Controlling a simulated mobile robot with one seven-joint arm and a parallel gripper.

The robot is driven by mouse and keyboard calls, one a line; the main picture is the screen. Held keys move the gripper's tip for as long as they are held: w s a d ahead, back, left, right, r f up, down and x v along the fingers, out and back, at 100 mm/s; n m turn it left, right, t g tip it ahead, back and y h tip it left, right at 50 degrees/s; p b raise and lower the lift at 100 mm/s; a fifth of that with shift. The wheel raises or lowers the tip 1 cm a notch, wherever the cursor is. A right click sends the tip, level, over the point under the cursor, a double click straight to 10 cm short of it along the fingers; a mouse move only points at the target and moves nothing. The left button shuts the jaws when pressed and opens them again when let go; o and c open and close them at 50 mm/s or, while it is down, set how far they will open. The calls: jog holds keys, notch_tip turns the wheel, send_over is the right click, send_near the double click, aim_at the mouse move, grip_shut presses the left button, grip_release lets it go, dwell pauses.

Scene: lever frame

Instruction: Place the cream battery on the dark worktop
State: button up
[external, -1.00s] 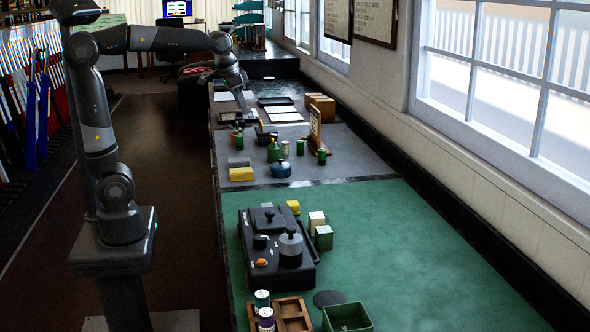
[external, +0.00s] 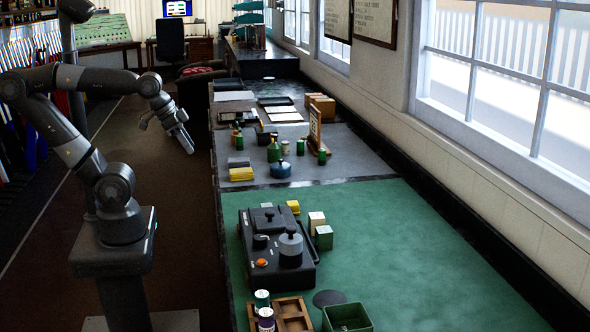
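A cream-coloured block (external: 316,220), which looks like the cream battery, stands on the green mat right of the black instrument box. A green block with a pale top (external: 323,237) is close beside it. The far section of the long bench has a dark bare worktop (external: 262,68); nearer is a grey section (external: 345,165). My gripper (external: 186,142) hangs over the brown floor, left of the bench and well away from the cream block. It is small and dark here, and I cannot tell whether its fingers are open or holding anything.
The black instrument box (external: 276,250), a wooden tray (external: 293,314) and a green bin (external: 347,318) occupy the near bench. Bottles, a blue pot (external: 281,168) and an upright wooden sign (external: 315,128) stand on the grey section. The right part of the green mat (external: 430,260) is clear.

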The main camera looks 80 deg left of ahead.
jog(key=w+a+r+n, duration=0.35)
jog(key=w+a, duration=0.25)
jog(key=w, duration=0.5)
jog(key=n+g+y, duration=0.3)
jog(key=n, duration=0.4)
send_over(285, 142)
jog(key=s+d, duration=0.2)
notch_tip(285, 142, down, 12)
jog(key=x, duration=0.4)
jog(key=shift+w+f, duration=0.1)
jog(key=shift+w, duration=0.2)
jog(key=shift+y, duration=0.3)
jog(key=shift+s+d+x, duration=0.1)
jog(key=shift+x, duration=1.2)
jog(key=shift+s+d+x, duration=0.1)
jog(key=shift+s+x, duration=0.05)
jog(key=shift+x, duration=1.2)
jog(key=shift+f, duration=0.1)
jog(key=shift+c, duration=0.6)
